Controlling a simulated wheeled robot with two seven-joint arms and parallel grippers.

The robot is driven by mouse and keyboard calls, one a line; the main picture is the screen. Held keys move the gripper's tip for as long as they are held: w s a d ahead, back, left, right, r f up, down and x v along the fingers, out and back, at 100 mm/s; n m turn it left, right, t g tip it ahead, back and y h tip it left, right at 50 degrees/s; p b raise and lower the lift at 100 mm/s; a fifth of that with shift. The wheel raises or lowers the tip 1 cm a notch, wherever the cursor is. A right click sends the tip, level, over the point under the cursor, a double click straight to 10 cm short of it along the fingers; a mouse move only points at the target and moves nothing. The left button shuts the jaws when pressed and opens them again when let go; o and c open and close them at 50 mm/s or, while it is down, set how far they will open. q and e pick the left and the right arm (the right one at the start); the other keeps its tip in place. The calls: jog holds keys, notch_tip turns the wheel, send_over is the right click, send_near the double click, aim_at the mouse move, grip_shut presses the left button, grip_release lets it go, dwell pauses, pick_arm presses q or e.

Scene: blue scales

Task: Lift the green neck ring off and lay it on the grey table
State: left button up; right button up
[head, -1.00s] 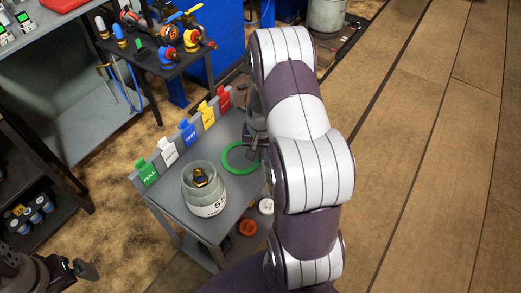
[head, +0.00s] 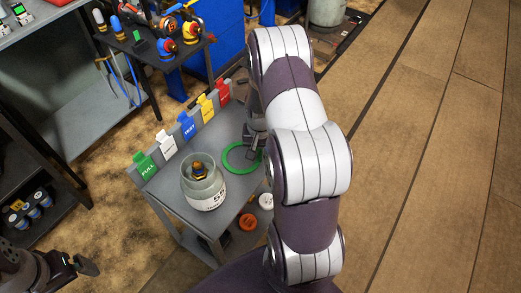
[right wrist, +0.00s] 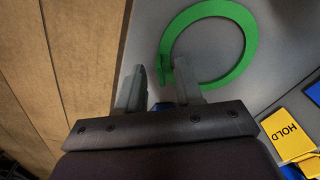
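The green neck ring (head: 225,158) lies flat on the grey table (head: 243,187), to the right of the grey cylinder (head: 204,188) with its brass valve and apart from it. In the right wrist view the ring (right wrist: 250,32) shows whole except near the fingers. My right gripper (head: 253,143) is low over the ring's far right side. Its fingers (right wrist: 160,85) are spread, with the ring's edge between them, close to the right finger; I cannot tell whether they touch. My left gripper (head: 84,265) is at the lower left, away from the table; its fingers are unclear.
A row of coloured tags stands along the table's back edge, from green (head: 144,165) to red (head: 223,92); the yellow HOLD tag (right wrist: 290,137) is near my right wrist. Orange (head: 248,222) and white (head: 266,201) round pieces lie on the shelf below. A tool bench stands behind.

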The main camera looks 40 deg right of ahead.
notch_tip(320, 180, up, 7)
jog(key=p, duration=0.7)
jog(key=shift+r, duration=0.1)
dwell(0.4)
dwell(0.4)
